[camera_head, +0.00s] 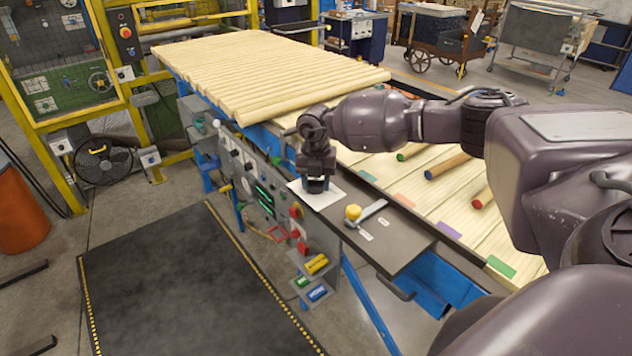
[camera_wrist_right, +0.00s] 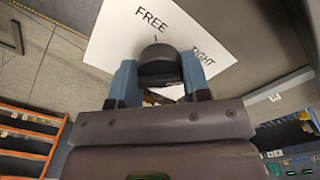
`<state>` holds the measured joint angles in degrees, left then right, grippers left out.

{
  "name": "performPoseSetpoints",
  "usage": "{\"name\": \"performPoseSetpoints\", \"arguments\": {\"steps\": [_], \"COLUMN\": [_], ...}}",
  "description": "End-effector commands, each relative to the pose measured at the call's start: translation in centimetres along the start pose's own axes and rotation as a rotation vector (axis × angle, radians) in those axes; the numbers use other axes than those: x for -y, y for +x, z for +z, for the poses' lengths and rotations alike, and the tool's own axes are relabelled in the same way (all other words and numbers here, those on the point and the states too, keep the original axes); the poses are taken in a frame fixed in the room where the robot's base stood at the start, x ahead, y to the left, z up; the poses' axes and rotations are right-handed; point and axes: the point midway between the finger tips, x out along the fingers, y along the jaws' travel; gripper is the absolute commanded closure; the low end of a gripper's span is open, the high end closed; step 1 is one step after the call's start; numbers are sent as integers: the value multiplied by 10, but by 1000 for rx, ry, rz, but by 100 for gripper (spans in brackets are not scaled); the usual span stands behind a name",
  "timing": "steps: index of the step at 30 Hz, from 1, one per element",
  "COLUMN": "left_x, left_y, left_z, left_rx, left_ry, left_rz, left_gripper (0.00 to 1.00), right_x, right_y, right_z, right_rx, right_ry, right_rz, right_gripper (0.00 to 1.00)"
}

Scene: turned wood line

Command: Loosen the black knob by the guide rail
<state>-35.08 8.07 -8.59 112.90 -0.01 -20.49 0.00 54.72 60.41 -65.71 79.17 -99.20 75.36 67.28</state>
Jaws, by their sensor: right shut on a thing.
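The black knob (camera_wrist_right: 157,58) sits between the two blue fingers of my right gripper (camera_wrist_right: 158,80) in the right wrist view. The fingers are shut on its sides. Behind it is a white card (camera_wrist_right: 115,38) marked FREE and TIGHT, with a short line below FREE just above the knob. In the head view my right gripper (camera_head: 316,184) points down over the white card (camera_head: 328,199) on the dark rail-side panel, and mostly hides the knob. My left gripper is not in view.
A yellow knob (camera_head: 353,212) with a grey lever (camera_head: 373,211) stands on the panel near the gripper. Pale wood rods (camera_head: 270,70) lie on the line behind. Coloured-end dowels (camera_head: 448,166) lie on the slatted bed to the right. A control panel (camera_head: 250,180) faces the dark floor mat (camera_head: 190,280).

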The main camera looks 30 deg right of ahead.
Motion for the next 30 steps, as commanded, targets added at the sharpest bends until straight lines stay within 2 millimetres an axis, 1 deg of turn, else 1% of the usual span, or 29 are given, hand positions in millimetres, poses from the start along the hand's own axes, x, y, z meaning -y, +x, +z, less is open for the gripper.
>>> {"name": "performPoseSetpoints", "arguments": {"steps": [8, 23, 30], "left_x": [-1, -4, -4], "left_y": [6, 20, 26], "left_z": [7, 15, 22], "left_rx": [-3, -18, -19], "left_ry": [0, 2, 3], "left_rz": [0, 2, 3], "left_gripper": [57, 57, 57], "right_x": [0, 0, 0], "right_y": [1, 1, 1], "right_z": [1, 0, 1], "right_rx": [1, 1, 0], "right_ry": [-168, -639, -867], "right_rz": [0, 1, 0], "right_gripper": [80, 80, 80]}}
